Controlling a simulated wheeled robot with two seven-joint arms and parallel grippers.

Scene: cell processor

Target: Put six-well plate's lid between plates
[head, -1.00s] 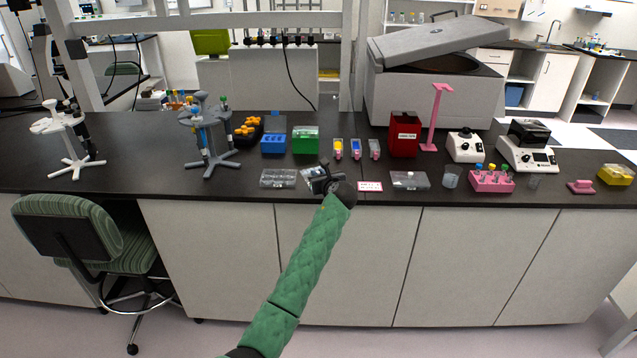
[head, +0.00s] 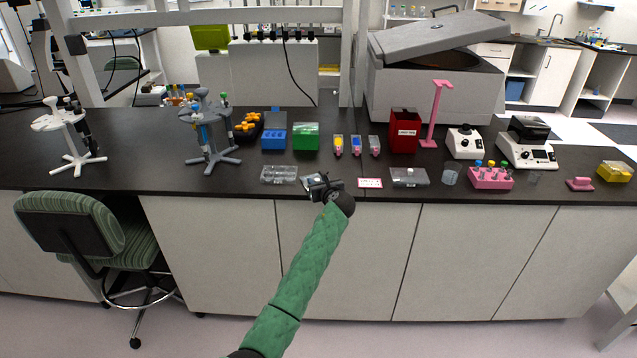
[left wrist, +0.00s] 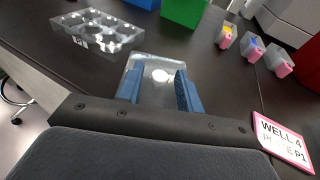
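The six-well plate (head: 279,175), clear and with its wells showing, lies on the bench left of my left gripper. It also shows at the upper left of the left wrist view (left wrist: 98,30). The clear flat lid (left wrist: 158,72) lies between the two spread blue fingers of my left gripper (left wrist: 160,84). I cannot tell whether the fingers press on it, or whether it touches the bench. In the head view my left gripper (head: 322,186) mostly covers the lid. A second clear plate (head: 409,177) lies to the right, beyond the label card. My right gripper is not in view.
A pink-edged label card (head: 370,183) lies just right of my gripper. Blue (head: 273,138) and green (head: 306,138) boxes and several small colored containers (head: 356,145) stand behind. A clear cup (head: 450,176) and pink tube rack (head: 490,178) stand farther right.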

